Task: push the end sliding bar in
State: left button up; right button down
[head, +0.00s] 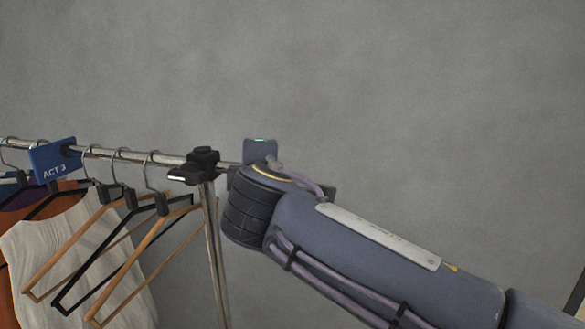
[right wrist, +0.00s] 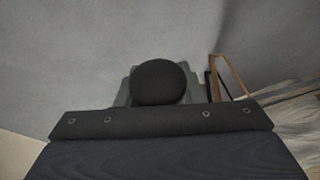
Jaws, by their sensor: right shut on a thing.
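The end sliding bar (head: 223,165) is a thin metal bar. A short length shows between the rack's black corner fitting (head: 203,158) and my right wrist. My right gripper (right wrist: 160,104) is at its outer end, and my wrist hides most of the gripper in the head view. In the right wrist view a round black end cap (right wrist: 160,82) sits straight ahead at the jaws. My right gripper is shut on the bar's end. The fingers are hard to make out. My left gripper is not in view.
The clothes rail (head: 115,154) carries hangers (head: 125,200), garments (head: 70,245) and a blue ACT 3 tag (head: 52,159) on the left. The rack's upright post (head: 217,260) stands under the corner fitting. A plain grey wall (head: 400,80) is behind; the space above the rail is clear.

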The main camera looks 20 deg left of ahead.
jog(key=shift+a+f, duration=0.1)
jog(key=shift+a, duration=0.75)
jog(key=c, duration=1.3)
grip_release()
jog(key=shift+s+d, duration=0.1)
jog(key=shift+s, duration=0.05)
jog(key=b+v, duration=0.2)
jog(key=v, duration=0.5)
jog(key=shift+s, duration=0.25)
